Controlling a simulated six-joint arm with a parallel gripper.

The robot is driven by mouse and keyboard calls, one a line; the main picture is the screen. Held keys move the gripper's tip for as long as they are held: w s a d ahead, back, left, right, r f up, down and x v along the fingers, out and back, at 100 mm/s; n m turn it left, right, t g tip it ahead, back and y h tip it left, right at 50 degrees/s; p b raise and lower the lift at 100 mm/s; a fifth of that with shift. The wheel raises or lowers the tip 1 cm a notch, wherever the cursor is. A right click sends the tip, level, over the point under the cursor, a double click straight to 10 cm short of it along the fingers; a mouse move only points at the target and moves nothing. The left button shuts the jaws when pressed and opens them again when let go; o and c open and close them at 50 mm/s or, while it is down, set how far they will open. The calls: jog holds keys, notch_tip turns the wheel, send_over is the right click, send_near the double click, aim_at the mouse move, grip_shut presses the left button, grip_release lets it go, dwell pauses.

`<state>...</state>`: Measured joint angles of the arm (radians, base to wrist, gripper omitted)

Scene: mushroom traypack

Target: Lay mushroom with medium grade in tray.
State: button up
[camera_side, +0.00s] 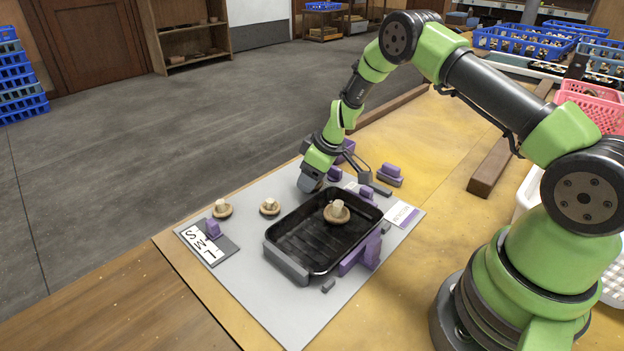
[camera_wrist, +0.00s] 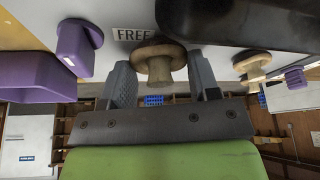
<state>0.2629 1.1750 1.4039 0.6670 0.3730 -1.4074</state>
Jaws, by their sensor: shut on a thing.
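My gripper (camera_side: 309,185) is low over the mat, just beyond the far left edge of the black tray (camera_side: 275,262). In the wrist view its fingers are on both sides of a brown-capped mushroom (camera_wrist: 158,66) with a pale stem; the side view hides this mushroom behind the fingers. Another mushroom (camera_side: 337,212) sits inside the tray toward its far end, stem up. Two more mushrooms, one at far left (camera_side: 222,209) and one nearer the tray (camera_side: 270,206), lie on the grey mat. The tray also shows in the wrist view (camera_wrist: 240,22).
Purple and grey blocks (camera_side: 366,250) stand against the tray's right side. More purple blocks (camera_side: 391,173) stand behind. A FREE label (camera_wrist: 132,34) shows near the held mushroom.

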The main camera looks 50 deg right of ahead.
notch_tip(320, 180, up, 9)
jog(key=shift+f, duration=0.1)
jog(key=a+r+n, duration=0.1)
jog(key=n+g+y, duration=0.3)
jog(key=n+g, duration=0.1)
jog(key=n, duration=0.9)
send_over(301, 248)
jog(key=d, duration=0.2)
jog(key=f, duration=0.4)
jog(key=shift+a+f, duration=0.1)
jog(key=shift+a, duration=0.15)
jog(key=shift+f, duration=2.55)
jog(key=o, duration=0.7)
jog(key=shift+f, duration=0.1)
